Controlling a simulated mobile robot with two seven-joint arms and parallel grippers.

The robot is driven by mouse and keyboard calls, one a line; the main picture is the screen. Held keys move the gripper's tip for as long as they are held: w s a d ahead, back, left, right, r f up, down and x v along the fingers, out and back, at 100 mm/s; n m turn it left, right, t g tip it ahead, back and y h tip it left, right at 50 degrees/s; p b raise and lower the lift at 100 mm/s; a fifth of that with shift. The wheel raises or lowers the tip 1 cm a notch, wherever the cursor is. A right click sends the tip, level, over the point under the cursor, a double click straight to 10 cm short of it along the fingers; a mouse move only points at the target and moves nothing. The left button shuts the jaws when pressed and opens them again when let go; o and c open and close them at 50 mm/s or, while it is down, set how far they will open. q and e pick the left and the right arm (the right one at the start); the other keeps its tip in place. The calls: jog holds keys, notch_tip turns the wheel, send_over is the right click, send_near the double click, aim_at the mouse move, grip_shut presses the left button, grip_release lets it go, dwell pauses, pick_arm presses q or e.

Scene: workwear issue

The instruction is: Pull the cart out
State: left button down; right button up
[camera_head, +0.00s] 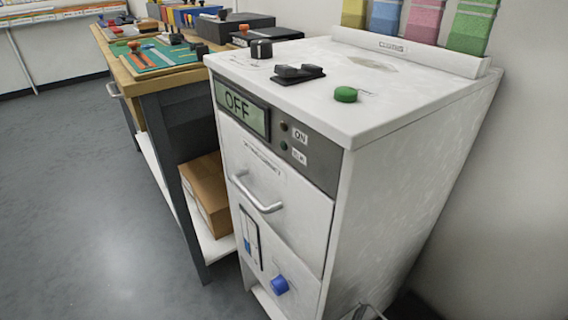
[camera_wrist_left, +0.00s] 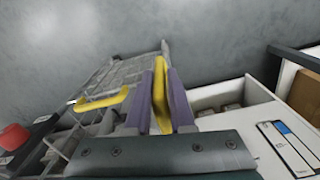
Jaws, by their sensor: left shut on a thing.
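The cart (camera_wrist_left: 125,72) is a grey wire frame in the left wrist view, beside the white machine and over the grey floor. It has a yellow handle (camera_wrist_left: 159,92) between my fingers and a second yellow grip (camera_wrist_left: 100,103) to the left. My left gripper (camera_wrist_left: 163,90), with purple finger pads, is shut on the first yellow handle. In the head view only a bit of grey metal (camera_head: 368,311), perhaps the cart, shows at the bottom edge. Most of the cart is out of frame there. My right gripper is in neither view.
The white machine (camera_head: 400,140) with an "OFF" display, a handle (camera_head: 257,194) and a blue knob (camera_head: 279,285) stands in the middle. A workbench (camera_head: 160,80) with a box (camera_head: 207,190) on its shelf adjoins it. The floor (camera_head: 90,180) at left is clear.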

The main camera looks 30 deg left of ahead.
pick_arm(q)
jog(key=s+a, duration=0.2)
jog(key=s, duration=0.4)
jog(key=shift+a+p, duration=0.15)
jog(key=shift+p, duration=0.15)
jog(key=shift+f, duration=0.1)
jog(key=c, duration=0.8)
grip_release()
notch_tip(320, 180, up, 10)
jog(key=p, duration=0.6)
